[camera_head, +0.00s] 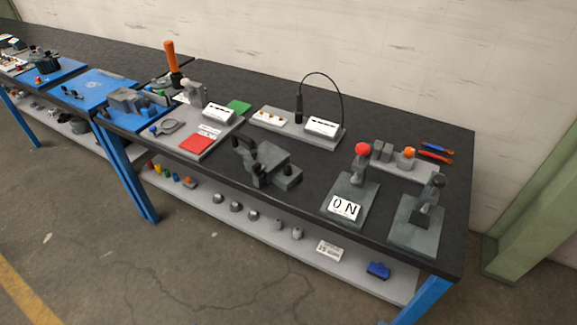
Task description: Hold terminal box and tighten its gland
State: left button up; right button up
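Neither of my grippers shows in the head view. No part is clearly marked as the terminal box or its gland, and I cannot tell which one it is. A dark grey block assembly (266,160) with black knob-like parts sits near the middle of the bench's front edge. Behind it, a grey plate (270,127) carries a white-faced box (322,127) and an upright black cylinder (299,106). A thin black cable (325,74) arcs from the cylinder to the right and down behind the box.
The dark bench (420,115) carries a red-ball lever fixture (351,195) with an "ON" plate, another lever fixture (415,225) and a tray (405,168) at right. A plate with a red pad (197,144) lies left. Small parts line the lower shelf (215,212). Bare bench top lies behind.

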aim_at(287, 171)
jog(key=j+z, duration=0.1)
jog(key=z, duration=0.45)
jog(key=i+j+z, duration=0.1)
jog(key=j+z, duration=0.25)
jog(key=j, duration=0.15)
jog(key=j+z, duration=0.5)
jog(key=j, duration=0.5)
jog(key=k+j+z, duration=0.15)
jog(key=j, duration=0.4)
jog(key=i+j, duration=0.05)
